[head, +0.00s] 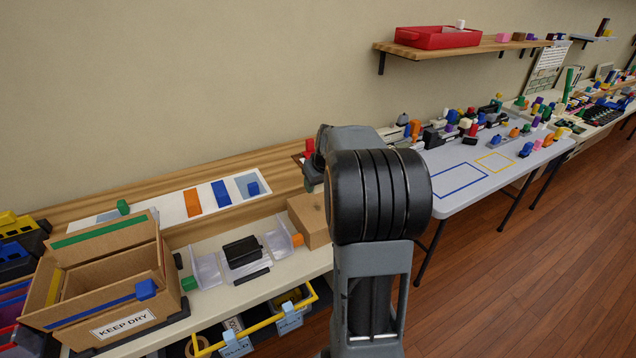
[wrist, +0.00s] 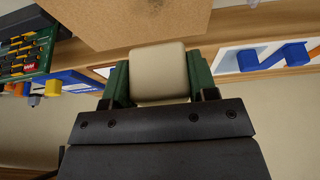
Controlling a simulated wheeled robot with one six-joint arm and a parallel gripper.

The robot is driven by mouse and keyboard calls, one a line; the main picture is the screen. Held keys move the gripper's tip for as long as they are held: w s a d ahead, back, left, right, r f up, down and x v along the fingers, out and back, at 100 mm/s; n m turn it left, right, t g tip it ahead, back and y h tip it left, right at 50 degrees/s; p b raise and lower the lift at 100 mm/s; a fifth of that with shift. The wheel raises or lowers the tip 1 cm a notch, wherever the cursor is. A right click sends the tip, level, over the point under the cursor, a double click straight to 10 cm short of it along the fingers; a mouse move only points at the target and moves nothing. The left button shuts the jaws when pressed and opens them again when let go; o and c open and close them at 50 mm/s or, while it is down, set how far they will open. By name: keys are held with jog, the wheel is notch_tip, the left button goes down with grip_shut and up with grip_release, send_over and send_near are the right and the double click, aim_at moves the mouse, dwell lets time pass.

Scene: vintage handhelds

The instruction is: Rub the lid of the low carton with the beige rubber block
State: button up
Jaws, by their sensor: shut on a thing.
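A beige rubber block (wrist: 160,73) is held between the green fingers of my gripper (wrist: 160,82) in the wrist view. A plain brown cardboard face (wrist: 130,20) lies just beyond the block there; it looks like the low carton. I cannot tell whether the block touches it. In the head view, a small closed brown carton (head: 309,220) stands on the pale counter, left of my arm and partly hidden by it.
A large open carton marked KEEP DRY (head: 115,310) stands at the left. Clear trays with a black item (head: 242,252) lie beside the small carton. A wooden ledge with a white panel (head: 165,210) runs behind. A grey table (head: 480,170) with many small parts is at the right.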

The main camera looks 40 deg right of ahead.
jog(key=shift+f+b, duration=2.3)
jog(key=shift+f, duration=0.6)
jog(key=shift+o, duration=1.4)
jog(key=c, duration=0.8)
